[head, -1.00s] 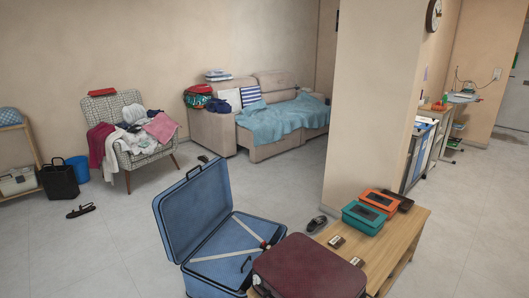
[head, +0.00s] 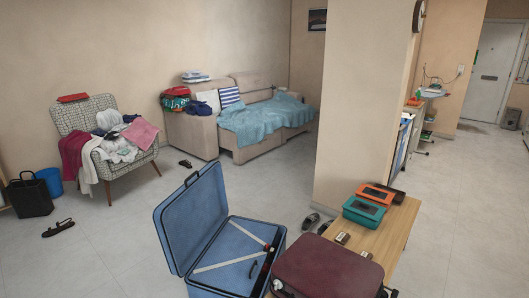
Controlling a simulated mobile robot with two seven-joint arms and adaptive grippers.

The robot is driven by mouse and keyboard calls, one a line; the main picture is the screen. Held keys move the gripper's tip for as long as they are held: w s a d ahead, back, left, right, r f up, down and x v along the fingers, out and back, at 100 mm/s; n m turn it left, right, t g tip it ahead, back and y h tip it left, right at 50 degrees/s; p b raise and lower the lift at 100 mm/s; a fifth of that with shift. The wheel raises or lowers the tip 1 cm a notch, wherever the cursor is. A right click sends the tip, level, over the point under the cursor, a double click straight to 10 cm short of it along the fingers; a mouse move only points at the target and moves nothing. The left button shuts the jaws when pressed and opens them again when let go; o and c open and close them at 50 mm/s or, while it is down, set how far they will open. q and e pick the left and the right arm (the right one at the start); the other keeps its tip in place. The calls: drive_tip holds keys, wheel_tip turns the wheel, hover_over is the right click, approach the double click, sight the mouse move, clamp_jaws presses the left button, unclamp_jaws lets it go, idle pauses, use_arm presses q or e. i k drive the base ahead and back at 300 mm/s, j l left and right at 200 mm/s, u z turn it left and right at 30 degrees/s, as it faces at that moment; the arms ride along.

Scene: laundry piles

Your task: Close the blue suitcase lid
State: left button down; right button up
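The blue suitcase (head: 272,236) stands open in the lower middle of the head view. Its lid (head: 195,222) is raised and leans back to the left, with a dark handle on its upper edge. Pale crossed straps lie over the blue lining (head: 230,257) inside. The suitcase's lower front is cut off by the picture's bottom edge. Neither of my grippers is in view.
A maroon suitcase (head: 325,265) lies shut at the right of the blue one, by a wooden table (head: 395,232) with teal (head: 363,212) and orange (head: 376,195) boxes. A pillar (head: 355,110) stands behind. Dark shoes lie on the floor.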

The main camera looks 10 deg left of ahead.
sight(185, 223)
drive_tip(key=i+j+z, duration=0.1)
drive_tip(key=j, duration=0.35)
drive_tip(key=j+z, duration=0.15)
drive_tip(key=j, duration=0.35)
drive_tip(key=i+j+z, duration=0.1)
drive_tip(key=j, duration=0.35)
drive_tip(key=i+j+z, duration=0.1)
drive_tip(key=j, duration=0.4)
drive_tip(key=i+j+z, duration=0.15)
drive_tip(key=j, duration=0.35)
drive_tip(key=i+j+z, duration=0.1)
drive_tip(key=j, duration=0.4)
drive_tip(key=i+j+z, duration=0.1)
drive_tip(key=j, duration=0.35)
drive_tip(key=i+j+z, duration=0.1)
drive_tip(key=j, duration=0.4)
drive_tip(key=i+j, duration=0.2)
drive_tip(key=j, duration=0.2)
drive_tip(key=i+j+z, duration=0.1)
drive_tip(key=i+j, duration=0.35)
drive_tip(key=j, duration=0.3)
drive_tip(key=z, duration=0.05)
